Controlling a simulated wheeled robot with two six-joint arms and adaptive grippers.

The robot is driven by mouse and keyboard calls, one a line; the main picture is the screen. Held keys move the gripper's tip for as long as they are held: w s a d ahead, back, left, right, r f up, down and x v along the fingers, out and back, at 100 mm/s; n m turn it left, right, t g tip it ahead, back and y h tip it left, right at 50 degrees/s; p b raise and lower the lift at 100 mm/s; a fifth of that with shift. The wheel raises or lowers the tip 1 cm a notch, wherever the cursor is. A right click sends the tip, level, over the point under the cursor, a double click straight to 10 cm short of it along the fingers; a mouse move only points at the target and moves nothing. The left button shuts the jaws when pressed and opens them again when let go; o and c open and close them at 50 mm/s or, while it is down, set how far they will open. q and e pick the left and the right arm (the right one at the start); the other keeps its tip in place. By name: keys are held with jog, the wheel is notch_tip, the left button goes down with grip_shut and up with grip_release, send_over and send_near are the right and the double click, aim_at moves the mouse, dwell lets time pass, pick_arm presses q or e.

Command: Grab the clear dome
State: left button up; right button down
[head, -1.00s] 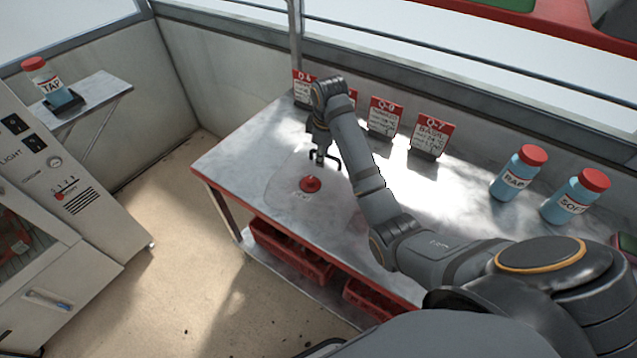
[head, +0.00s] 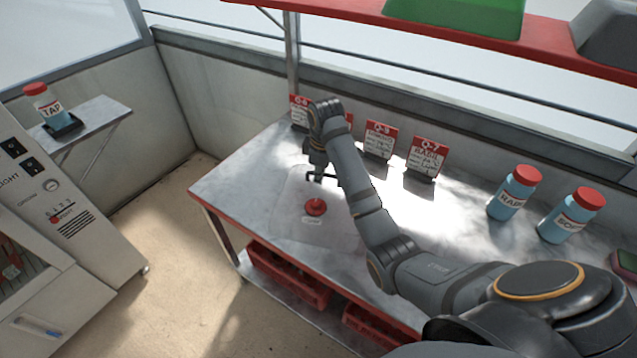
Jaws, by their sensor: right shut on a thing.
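The clear dome (head: 287,221) is a see-through cover with a red knob (head: 315,207) on top, at the left part of the metal bench. A small label shows just below the knob. My right gripper (head: 323,179) reaches in from the right and is at the far side of the dome, behind the knob. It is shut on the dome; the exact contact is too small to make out. My left gripper is not in view.
Red-topped sign cards (head: 380,141) stand along the back of the bench (head: 230,180). Two blue bottles (head: 514,193) with red lids stand at the right. A red shelf (head: 560,42) hangs above. Red crates (head: 285,272) lie underneath.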

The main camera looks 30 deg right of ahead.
aim_at(324, 195)
jog(key=r+p, duration=0.1)
jog(key=r, duration=0.1)
jog(key=r+p, duration=0.1)
jog(key=shift+s+r, duration=0.2)
jog(key=shift+r, duration=0.2)
jog(key=s+a+r+p, duration=0.2)
jog(key=s+r+p, duration=0.6)
jog(key=s+p, duration=0.5)
jog(key=shift+s+a+r+p, duration=0.2)
jog(key=shift+a+p, duration=0.15)
jog(key=shift+p, duration=0.45)
